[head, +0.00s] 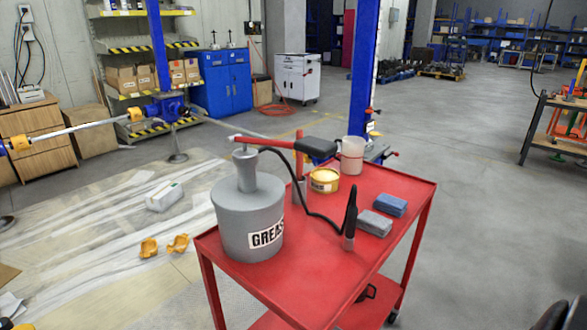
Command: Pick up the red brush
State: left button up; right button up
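I cannot make out a red brush for certain. A red bar with a black end (316,147) reaches right from the top of the grey grease can (245,215), above the red cart (318,283); it looks like the can's pump handle. A dark tapered tool (350,212) with a grey lower end stands upright near the middle of the cart top, by the black hose. Neither gripper can be identified in the head view.
On the cart are a yellow tin (324,181), a whitish cup (352,156), a grey block (374,224) and a blue block (390,205). A blue post (364,75) rises behind. Orange pieces (178,243) lie on the floor at left.

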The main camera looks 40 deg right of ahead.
aim_at(300, 135)
jog(key=z, duration=1.4)
jog(key=i+j+z, duration=0.3)
jog(key=j+z, duration=0.2)
jog(key=j, duration=0.2)
jog(key=i+j+z, duration=0.2)
jog(key=j+z, duration=0.25)
jog(key=j, duration=0.35)
jog(key=j+z, duration=0.5)
jog(key=j, duration=0.35)
jog(key=j+z, duration=0.5)
jog(key=j, duration=0.35)
jog(key=k+j+z, duration=0.3)
jog(key=j+z, duration=0.2)
jog(key=j, duration=0.3)
